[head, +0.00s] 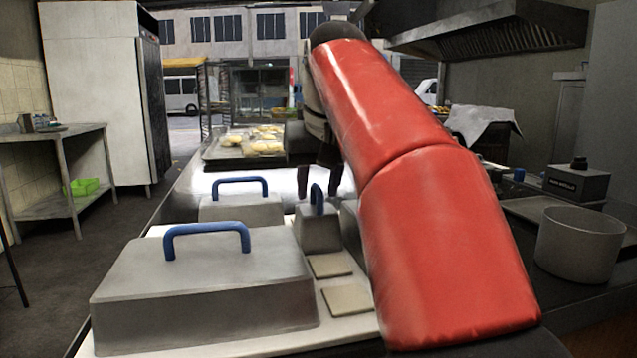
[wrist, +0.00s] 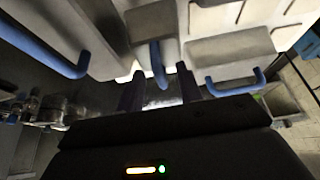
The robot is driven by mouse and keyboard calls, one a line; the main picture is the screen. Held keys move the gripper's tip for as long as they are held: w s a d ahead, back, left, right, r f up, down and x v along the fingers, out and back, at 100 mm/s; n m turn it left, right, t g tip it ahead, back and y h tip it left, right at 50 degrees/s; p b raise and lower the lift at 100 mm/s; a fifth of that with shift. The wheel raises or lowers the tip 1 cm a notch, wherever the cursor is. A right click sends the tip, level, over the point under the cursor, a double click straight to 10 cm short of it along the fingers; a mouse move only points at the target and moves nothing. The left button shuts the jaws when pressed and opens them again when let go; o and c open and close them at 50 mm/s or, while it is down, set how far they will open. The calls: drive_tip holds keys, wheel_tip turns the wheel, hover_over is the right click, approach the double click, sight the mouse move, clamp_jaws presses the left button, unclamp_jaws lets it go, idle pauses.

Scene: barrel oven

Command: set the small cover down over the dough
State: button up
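The small cover (head: 318,232) is a grey metal box with a blue handle (head: 317,199), standing on the white board (head: 345,328). My gripper (head: 320,182) points down at the handle, with its two dark fingers apart. In the wrist view the small cover's blue handle (wrist: 158,66) shows between the spread fingers of my gripper (wrist: 158,88), with a gap on each side. Two flat beige squares (head: 331,265) lie on the board in front of the small cover; I cannot tell whether they are dough. Pale dough-like rounds (head: 264,147) lie farther back.
A large blue-handled cover (head: 205,285) fills the board's front left. Another blue-handled cover (head: 240,210) stands behind it. A metal pot (head: 580,246) and a dark box (head: 577,183) are at the right. A side table (head: 60,205) stands at the left.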

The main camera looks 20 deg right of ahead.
drive_tip(key=p+v, duration=0.2)
drive_tip(key=v, duration=0.5)
drive_tip(key=shift+s+r+p, duration=0.15)
drive_tip(key=shift+r+p, duration=0.2)
drive_tip(key=shift+p, duration=0.05)
